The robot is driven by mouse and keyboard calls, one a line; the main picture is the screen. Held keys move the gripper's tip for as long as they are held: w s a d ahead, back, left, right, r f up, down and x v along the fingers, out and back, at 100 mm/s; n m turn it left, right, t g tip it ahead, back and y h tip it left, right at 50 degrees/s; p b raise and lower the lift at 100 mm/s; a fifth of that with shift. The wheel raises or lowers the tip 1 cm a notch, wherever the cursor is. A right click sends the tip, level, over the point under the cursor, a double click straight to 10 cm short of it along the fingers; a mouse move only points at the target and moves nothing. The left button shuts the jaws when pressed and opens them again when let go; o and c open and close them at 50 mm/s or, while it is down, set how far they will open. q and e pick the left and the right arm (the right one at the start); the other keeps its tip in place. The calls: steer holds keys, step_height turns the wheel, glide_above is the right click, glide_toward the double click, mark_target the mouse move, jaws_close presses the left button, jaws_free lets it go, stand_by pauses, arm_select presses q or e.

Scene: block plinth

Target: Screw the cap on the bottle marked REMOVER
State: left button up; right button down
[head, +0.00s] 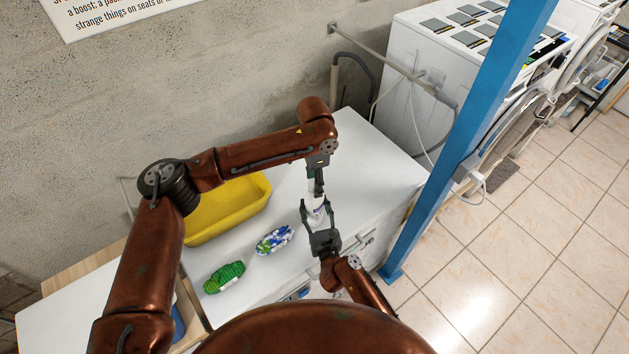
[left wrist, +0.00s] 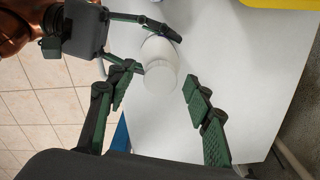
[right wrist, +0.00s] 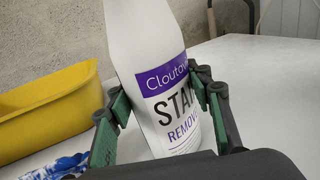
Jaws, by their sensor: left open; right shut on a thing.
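The white bottle (head: 318,213) stands upright on the white worktop. Its label in the right wrist view (right wrist: 178,108) has a purple band and reads REMOVER at the bottom. My right gripper (head: 317,204) is shut around the bottle's body, one finger on each side. My left gripper (head: 317,188) points down just above the bottle. It is open, with its fingers apart on either side of the white cap (left wrist: 160,79) at the bottle's top. Gaps show between cap and fingers. I cannot tell how far the cap is seated on the neck, which is out of the right wrist view.
A yellow tub (head: 232,208) stands at the back left of the worktop (head: 372,160). A blue-and-white patterned bundle (head: 275,240) and a green bundle (head: 224,277) lie in front of it. A blue post (head: 470,120) rises at the right. The worktop right of the bottle is clear.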

arm_select(q)
step_height(320, 180, up, 12)
stand_by(0.5)
arm_select(e)
steer(key=c, duration=0.9)
jaws_free()
steer(key=shift+s, duration=0.1)
steer(key=v, duration=1.1)
steer(key=shift+s, duration=0.35)
arm_select(q)
steer(key=shift+f, duration=0.1)
arm_select(e)
steer(key=shift+f, duration=0.1)
